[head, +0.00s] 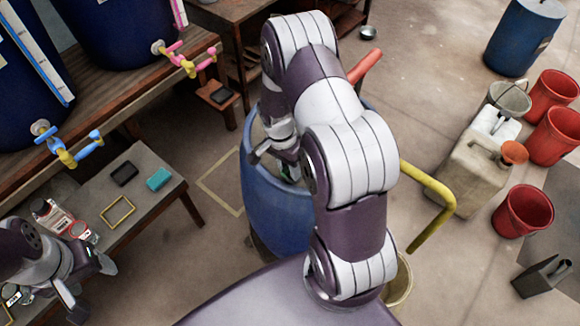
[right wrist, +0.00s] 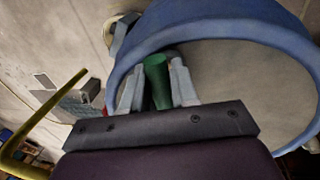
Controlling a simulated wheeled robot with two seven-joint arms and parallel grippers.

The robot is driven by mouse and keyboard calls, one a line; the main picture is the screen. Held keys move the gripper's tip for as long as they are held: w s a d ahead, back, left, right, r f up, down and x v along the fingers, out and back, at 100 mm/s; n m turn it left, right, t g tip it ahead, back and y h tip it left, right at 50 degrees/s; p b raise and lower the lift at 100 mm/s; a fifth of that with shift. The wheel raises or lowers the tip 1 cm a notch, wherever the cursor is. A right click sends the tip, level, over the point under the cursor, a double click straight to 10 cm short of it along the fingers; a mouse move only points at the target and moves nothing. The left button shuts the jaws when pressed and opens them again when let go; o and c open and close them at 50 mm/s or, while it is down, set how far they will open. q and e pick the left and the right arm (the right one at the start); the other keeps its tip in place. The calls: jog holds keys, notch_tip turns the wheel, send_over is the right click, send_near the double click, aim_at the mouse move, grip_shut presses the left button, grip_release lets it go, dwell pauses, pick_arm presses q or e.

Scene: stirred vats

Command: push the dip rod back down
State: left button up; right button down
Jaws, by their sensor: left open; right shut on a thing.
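The blue vat (head: 262,205) stands in the middle of the head view, partly hidden by my right arm. Its rim (right wrist: 225,35) curves across the right wrist view. My right gripper (right wrist: 157,80) is over the vat's opening, shut on a green upright piece (right wrist: 156,84), which looks like the grip of the dip rod. The rest of the rod is hidden. In the head view my right gripper (head: 278,158) shows beside the arm, inside the rim's outline. My left gripper (head: 91,287) is open and empty at the lower left, by the low bench.
A low bench (head: 155,212) on the left holds a teal sponge (head: 158,179) and a yellow frame (head: 117,212). A red handle (head: 366,66) and a yellow bent handle (head: 432,196) flank the vat. Red buckets (head: 522,211) and a beige canister (head: 467,172) stand on the right.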

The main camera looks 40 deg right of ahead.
jog(key=c, duration=1)
grip_release()
jog(key=shift+s+f, duration=0.2)
jog(key=shift+f, duration=0.05)
jog(key=shift+w, duration=0.25)
jog(key=r, duration=0.4)
jog(key=w+r, duration=0.1)
jog(key=r, duration=0.3)
jog(key=w+r, duration=0.1)
jog(key=r, duration=0.3)
jog(key=shift+w+a+r+b, duration=0.2)
jog(key=shift+a+b, duration=0.1)
jog(key=shift+b, duration=0.1)
